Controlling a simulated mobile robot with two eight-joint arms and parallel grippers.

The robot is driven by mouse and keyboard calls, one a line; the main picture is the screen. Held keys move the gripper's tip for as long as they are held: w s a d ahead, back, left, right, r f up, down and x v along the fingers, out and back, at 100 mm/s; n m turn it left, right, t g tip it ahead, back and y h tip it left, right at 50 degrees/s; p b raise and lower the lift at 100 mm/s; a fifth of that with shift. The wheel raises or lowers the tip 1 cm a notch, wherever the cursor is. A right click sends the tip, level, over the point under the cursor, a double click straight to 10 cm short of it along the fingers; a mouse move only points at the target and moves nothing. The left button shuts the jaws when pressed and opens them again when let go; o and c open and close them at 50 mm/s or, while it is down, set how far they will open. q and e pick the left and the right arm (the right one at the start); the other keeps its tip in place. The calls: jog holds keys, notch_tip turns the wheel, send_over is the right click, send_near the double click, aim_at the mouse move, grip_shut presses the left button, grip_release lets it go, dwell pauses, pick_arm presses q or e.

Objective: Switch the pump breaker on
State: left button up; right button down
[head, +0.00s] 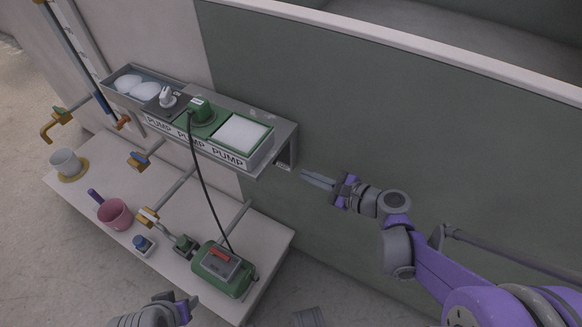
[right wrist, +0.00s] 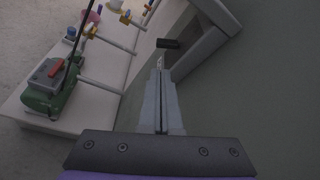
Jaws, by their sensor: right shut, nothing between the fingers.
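A grey shelf box (head: 285,142) with PUMP labels on its front is fixed to the wall. In the right wrist view, a small dark block with a pale stem (right wrist: 168,43) shows under the box end (right wrist: 205,50); it may be the breaker, but its on or off position cannot be told. My right gripper (head: 304,176) is shut and empty, just right of the box end, apart from it as far as I can see. Its fingers (right wrist: 160,72) point toward the dark block. My left gripper (head: 190,303) is partly visible at the bottom; its jaw state is unclear.
A green pump (head: 222,270) with a red part on top stands on the pale bench (head: 270,240); a black cable runs to a green plug (head: 201,108) on the box. Taps, a pink pot (head: 115,214) and a white cup (head: 66,162) are left. The green wall right is bare.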

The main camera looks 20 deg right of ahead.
jog(key=b+x, duration=0.2)
jog(key=x, duration=0.7)
jog(key=shift+w+a+f, duration=0.15)
jog(key=shift+w+a, duration=0.05)
jog(key=shift+a, duration=0.05)
jog(key=shift+s+a+r+m+g+p, duration=0.15)
jog(key=shift+r+m+g+p, duration=0.15)
jog(key=shift+m, duration=0.4)
jog(key=m, duration=0.1)
jog(key=r+m+g+y, duration=0.1)
jog(key=m, duration=0.1)
jog(key=m+g+y+p, duration=0.1)
jog(key=shift+s+a+r+m, duration=0.3)
jog(key=shift+r+m, duration=0.1)
jog(key=shift+r, duration=0.1)
